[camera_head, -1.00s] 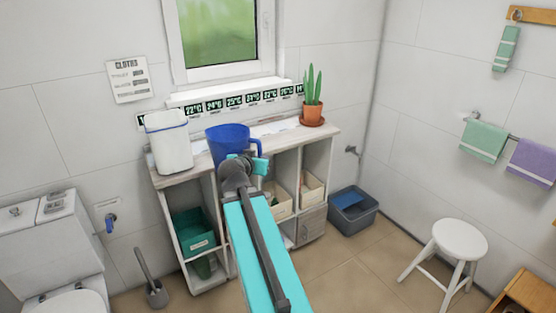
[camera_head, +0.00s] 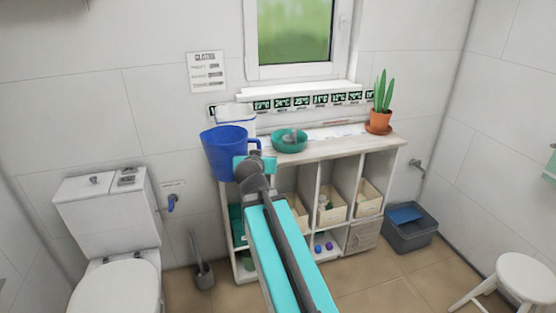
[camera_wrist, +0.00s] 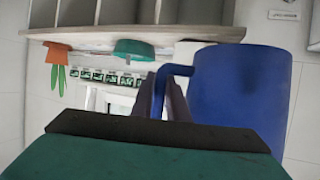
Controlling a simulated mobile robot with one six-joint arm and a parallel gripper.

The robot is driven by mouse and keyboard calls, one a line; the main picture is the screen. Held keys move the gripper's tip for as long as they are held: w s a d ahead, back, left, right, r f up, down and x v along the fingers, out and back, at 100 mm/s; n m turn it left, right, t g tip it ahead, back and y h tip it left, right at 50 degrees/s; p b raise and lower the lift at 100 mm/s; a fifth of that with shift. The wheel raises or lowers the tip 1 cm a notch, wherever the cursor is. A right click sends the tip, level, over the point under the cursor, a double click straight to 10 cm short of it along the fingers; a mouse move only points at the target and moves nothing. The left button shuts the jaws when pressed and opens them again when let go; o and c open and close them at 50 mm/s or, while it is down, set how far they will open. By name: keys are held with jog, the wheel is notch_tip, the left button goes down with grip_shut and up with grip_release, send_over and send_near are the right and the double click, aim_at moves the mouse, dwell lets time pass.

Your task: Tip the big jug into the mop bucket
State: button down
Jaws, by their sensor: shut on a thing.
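The big blue jug (camera_head: 222,157) is held up at the left end of the shelf top, about upright with a slight lean. It also shows large at the right of the wrist view (camera_wrist: 240,95), where the picture is upside down. My gripper (camera_head: 252,166) is shut on the jug's handle, on the jug's right side; its dark fingers (camera_wrist: 168,92) cross the handle in the wrist view. The jug's contents cannot be seen. A grey bucket (camera_head: 411,240) with something blue in it stands on the floor right of the shelf; it looks like the mop bucket.
The shelf unit (camera_head: 350,148) carries a teal bowl (camera_head: 289,141), a potted plant (camera_head: 380,120) and a white container (camera_head: 236,113) partly behind the jug. A toilet (camera_head: 115,285) and brush (camera_head: 203,274) stand left; a white stool (camera_head: 520,285) stands right. Floor before the bucket is clear.

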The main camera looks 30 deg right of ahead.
aim_at(210, 155)
jog(key=w+a+r+n+y, duration=0.1)
jog(key=w+a+y, duration=0.1)
jog(key=a, duration=0.3)
jog(key=w+a+r+n+t+y, duration=0.1)
jog(key=a+n+y, duration=0.1)
jog(key=a, duration=0.3)
jog(key=w+a+r+n+t+y, duration=0.1)
jog(key=w+a+n, duration=0.1)
jog(key=a, duration=0.3)
jog(key=shift+w+a+r+y, duration=0.2)
jog(key=shift+w+a+y, duration=0.05)
jog(key=shift+w+y, duration=0.15)
jog(key=shift+w+a+r+n+t+y, duration=0.15)
jog(key=shift+a+r+n+y, duration=0.3)
jog(key=shift+a, duration=0.15)
jog(key=shift+w+a+r+n+t+y, duration=0.15)
jog(key=shift+a+r+n+y, duration=0.15)
jog(key=shift+a+n+y, duration=0.25)
jog(key=shift+a, duration=0.2)
